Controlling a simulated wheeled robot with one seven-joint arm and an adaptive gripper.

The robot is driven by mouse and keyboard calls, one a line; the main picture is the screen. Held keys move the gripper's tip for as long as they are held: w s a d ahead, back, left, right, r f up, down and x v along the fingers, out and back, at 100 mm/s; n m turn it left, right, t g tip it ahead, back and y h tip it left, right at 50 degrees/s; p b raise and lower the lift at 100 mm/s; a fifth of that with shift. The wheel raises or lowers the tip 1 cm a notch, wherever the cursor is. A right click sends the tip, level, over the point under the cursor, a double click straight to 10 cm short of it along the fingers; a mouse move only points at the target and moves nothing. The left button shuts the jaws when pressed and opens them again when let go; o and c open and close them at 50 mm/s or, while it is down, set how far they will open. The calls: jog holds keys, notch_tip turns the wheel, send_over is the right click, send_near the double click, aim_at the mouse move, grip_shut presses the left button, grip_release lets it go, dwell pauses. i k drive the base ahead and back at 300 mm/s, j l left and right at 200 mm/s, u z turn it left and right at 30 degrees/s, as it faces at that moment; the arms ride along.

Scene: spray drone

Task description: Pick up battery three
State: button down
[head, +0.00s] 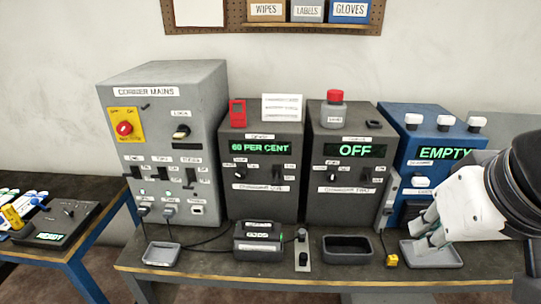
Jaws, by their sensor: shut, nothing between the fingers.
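My gripper (429,236) is at the right, pointing down and left over a shallow grey tray (452,262). Its fingers are shut with nothing between them. A dark boxy unit (258,240) with pale labels and a small green light sits at the bench's front middle, far left of my gripper. Its lettering is too small to read, so I cannot tell whether it is battery three. No other thing is readable as battery three.
Behind the bench front stand a grey mains cabinet (165,130), two dark units reading 60 PER CENT (268,149) and OFF (355,151), and a blue unit reading EMPTY (445,153). An empty black tray (348,249), a small grey tray (161,254) and cables lie in front.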

aim_at(249, 234)
jog(key=u, duration=0.45)
jog(key=j, duration=0.25)
jog(key=i+u, duration=0.6)
